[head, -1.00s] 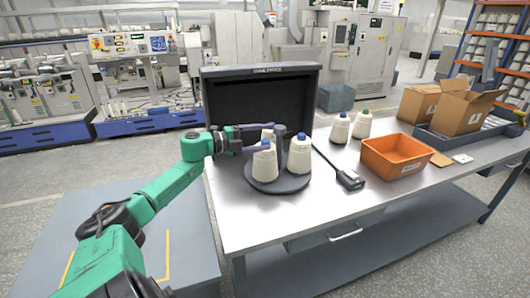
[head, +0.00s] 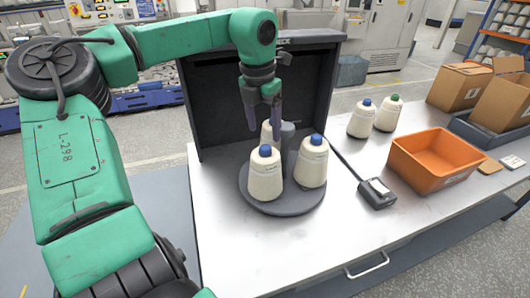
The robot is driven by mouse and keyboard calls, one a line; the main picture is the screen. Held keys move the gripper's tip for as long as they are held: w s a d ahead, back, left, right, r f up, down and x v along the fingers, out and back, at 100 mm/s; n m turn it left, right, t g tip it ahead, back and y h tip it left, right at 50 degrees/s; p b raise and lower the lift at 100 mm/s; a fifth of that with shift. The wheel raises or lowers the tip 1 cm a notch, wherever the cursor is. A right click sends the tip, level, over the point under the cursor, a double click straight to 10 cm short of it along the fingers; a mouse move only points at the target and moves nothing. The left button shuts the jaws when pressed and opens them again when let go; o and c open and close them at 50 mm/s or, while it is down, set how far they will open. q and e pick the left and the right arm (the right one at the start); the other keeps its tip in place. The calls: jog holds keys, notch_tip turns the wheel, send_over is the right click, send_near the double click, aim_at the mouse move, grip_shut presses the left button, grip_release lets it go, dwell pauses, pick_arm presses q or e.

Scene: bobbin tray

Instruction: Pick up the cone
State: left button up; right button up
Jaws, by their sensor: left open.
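Three cream yarn cones stand upright on a dark round tray (head: 283,206) on the table. The front-left cone (head: 265,178) and the right cone (head: 311,165) have blue tops. The back cone (head: 268,134) is partly hidden behind the front-left cone and my gripper. My left gripper (head: 263,122) points down, open and empty, at the back cone's top, with its fingers appearing on either side of it. I cannot tell if it touches. My right gripper is out of view.
A dark open-fronted box (head: 215,100) stands behind the tray. To the right are a handheld device (head: 377,193), two more cones (head: 362,119) (head: 388,114), an orange bin (head: 435,163) and cardboard boxes (head: 459,88). The table's front right is clear.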

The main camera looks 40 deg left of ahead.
aim_at(265, 147)
pick_arm(q)
jog(key=shift+w+a+f+p, duration=0.1)
jog(key=shift+w+f+p, duration=0.1)
jog(key=shift+f+p, duration=0.3)
jog(key=shift+w+a+f+p, duration=0.15)
jog(key=shift+f+p, duration=0.1)
jog(key=shift+f, duration=0.4)
notch_tip(265, 147, down, 3)
jog(key=shift+r+p, duration=0.1)
jog(key=shift+p, duration=0.25)
jog(key=shift+f, duration=0.25)
jog(key=shift+w, duration=0.1)
jog(key=shift+c, duration=0.9)
grip_shut()
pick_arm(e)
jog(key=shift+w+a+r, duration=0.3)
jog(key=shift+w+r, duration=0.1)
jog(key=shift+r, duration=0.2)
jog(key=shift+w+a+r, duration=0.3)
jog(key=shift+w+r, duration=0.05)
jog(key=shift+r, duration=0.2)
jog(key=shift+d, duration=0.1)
